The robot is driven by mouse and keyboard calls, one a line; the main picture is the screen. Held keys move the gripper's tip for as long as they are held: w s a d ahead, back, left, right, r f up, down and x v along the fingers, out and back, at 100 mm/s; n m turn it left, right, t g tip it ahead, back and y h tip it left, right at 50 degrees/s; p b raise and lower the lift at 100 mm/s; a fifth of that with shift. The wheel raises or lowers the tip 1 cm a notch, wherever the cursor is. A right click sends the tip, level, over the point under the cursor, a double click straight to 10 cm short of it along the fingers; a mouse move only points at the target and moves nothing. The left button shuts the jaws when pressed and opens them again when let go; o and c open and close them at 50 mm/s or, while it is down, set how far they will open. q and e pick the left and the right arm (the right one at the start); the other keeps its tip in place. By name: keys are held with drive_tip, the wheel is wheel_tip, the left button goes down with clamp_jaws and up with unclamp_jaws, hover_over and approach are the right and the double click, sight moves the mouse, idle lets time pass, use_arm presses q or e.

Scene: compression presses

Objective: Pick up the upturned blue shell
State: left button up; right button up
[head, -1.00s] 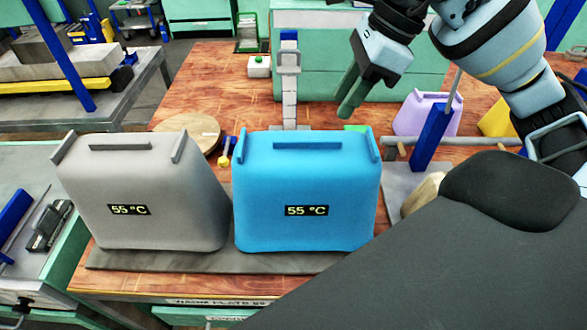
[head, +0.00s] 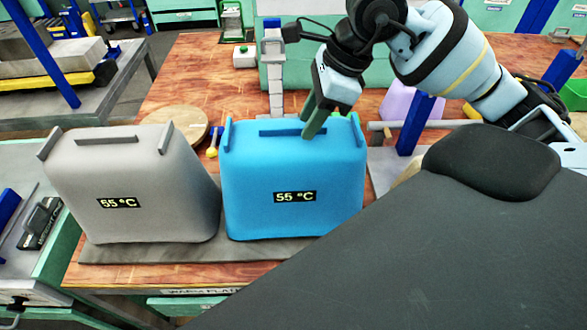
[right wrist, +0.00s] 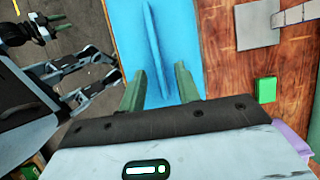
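The upturned blue shell (head: 293,170) stands on a grey plate in the head view, with a "55 °C" label on its front and a raised ridge along its top. My right gripper (head: 312,128) is above the right part of the shell's top. In the right wrist view, the gripper's green fingers (right wrist: 160,88) are apart, with the shell (right wrist: 184,50) beyond them. Its ridge (right wrist: 155,45) runs up the picture, roughly in line with the gap between the fingers. Nothing is seen held.
A grey shell (head: 125,190) with the same label stands close to the left of the blue one. The grey plate (head: 105,252) lies under both. A round wooden disc (head: 186,122), a yellow-and-blue tool (head: 213,143) and a purple shell (head: 398,104) are behind.

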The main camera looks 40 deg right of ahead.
drive_tip(key=shift+f, duration=0.15)
clamp_jaws()
idle(1.4)
